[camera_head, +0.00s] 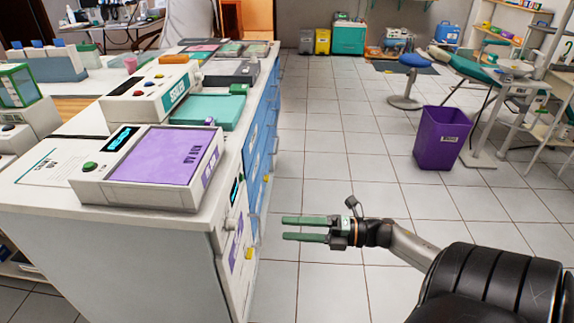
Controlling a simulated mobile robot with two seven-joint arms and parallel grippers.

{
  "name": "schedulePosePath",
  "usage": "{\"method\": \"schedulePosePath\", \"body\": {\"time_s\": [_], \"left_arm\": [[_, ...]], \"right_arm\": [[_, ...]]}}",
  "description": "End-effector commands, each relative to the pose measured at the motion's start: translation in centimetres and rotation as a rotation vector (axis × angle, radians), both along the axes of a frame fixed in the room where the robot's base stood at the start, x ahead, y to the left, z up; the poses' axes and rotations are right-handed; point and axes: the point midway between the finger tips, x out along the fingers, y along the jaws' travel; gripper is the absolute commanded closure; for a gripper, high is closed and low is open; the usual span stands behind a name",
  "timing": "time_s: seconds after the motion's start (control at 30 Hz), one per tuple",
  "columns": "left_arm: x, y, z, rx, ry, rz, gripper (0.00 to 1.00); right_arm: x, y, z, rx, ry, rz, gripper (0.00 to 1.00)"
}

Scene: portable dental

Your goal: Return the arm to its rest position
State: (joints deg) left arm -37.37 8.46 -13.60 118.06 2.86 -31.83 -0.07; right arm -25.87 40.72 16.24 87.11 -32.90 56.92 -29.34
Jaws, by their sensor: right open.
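My right arm (410,243) comes in from the lower right and reaches left over the tiled floor. My right gripper (290,229) is open, its two green fingers apart and pointing left. Nothing is between the fingers. In the picture the fingertips are just right of the counter's drawer front, and I cannot tell the exact gap. My left gripper and left arm are not in view.
A white counter (130,222) on the left bears a purple-topped device (160,165), a white device (150,92) and a teal tray (208,110). A purple bin (442,138) stands on the right near a dental chair (470,68). The middle floor is clear.

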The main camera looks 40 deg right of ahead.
Motion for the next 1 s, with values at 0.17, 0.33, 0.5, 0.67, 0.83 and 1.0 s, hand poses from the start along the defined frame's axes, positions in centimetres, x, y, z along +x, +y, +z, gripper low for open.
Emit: {"method": "schedulePosePath", "body": {"time_s": [0.17,0.33,0.5,0.67,0.83,1.0], "left_arm": [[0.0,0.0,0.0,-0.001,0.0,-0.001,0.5],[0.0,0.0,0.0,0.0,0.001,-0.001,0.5],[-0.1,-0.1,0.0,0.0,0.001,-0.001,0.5],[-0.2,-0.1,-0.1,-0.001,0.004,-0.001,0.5],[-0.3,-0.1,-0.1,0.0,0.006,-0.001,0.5],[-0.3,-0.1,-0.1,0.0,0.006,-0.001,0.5]], "right_arm": [[0.0,0.0,0.0,0.0,0.0,0.0,0.3],[0.0,0.0,0.0,0.0,0.0,0.0,0.3],[0.1,0.2,-0.2,0.015,0.008,-0.011,0.3],[0.8,1.9,-1.7,0.166,0.097,-0.132,0.3],[1.1,5.2,-5.4,0.487,0.328,-0.373,0.3],[-0.6,9.8,-9.9,0.821,0.636,-0.602,0.3]]}}
